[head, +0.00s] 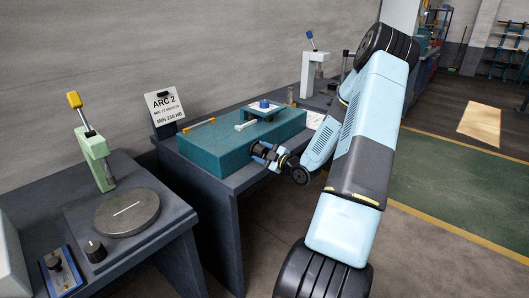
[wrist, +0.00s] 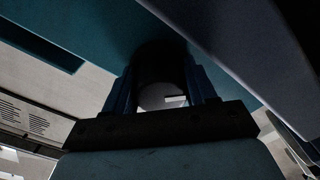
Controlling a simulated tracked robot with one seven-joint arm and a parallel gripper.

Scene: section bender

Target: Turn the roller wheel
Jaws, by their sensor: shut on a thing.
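The section bender is a teal block (head: 225,150) on a dark bench. A pale grey round face with a small light mark shows between the fingers in the wrist view. In the head view my gripper hides most of the wheel.
A blue knob (head: 264,105), a white piece (head: 245,126) and a yellow bar (head: 199,125) are on top of the block. At left, another bench bears a round plate (head: 127,212) and a green lever post (head: 97,158).

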